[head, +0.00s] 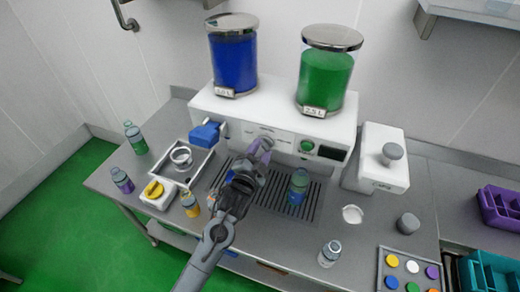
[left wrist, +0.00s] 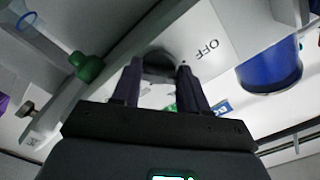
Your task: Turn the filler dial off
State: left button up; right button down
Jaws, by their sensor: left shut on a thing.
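The white filler (head: 280,127) stands at the back of the bench. My left gripper (head: 262,146) reaches its front panel, left of the green button (head: 307,146). In the left wrist view my left gripper's fingers (left wrist: 160,72) are shut on the dark filler dial (left wrist: 159,62). An OFF label (left wrist: 207,49) shows on the panel beside the dial. The fingers hide the dial in the head view, and I cannot tell exactly where it points. My right gripper is not in view.
A bottle (head: 299,186) with blue and green in it stands on the drip grate, right of my left arm. Blue (head: 232,64) and green (head: 325,80) tanks top the filler. A yellow bottle (head: 190,206) stands close left of the arm. A white machine (head: 378,173) stands right.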

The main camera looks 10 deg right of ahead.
pick_arm(q)
jog(key=shift+d+n+p, duration=0.1)
jog(key=shift+n+p, duration=0.3)
jog(key=shift+n, duration=1.7)
jog(key=o, duration=1.1)
jog(key=shift+c, duration=0.2)
jog(key=shift+s, duration=0.1)
jog(key=b+v, duration=0.1)
jog(key=v, duration=0.9)
jog(key=shift+s, duration=0.35)
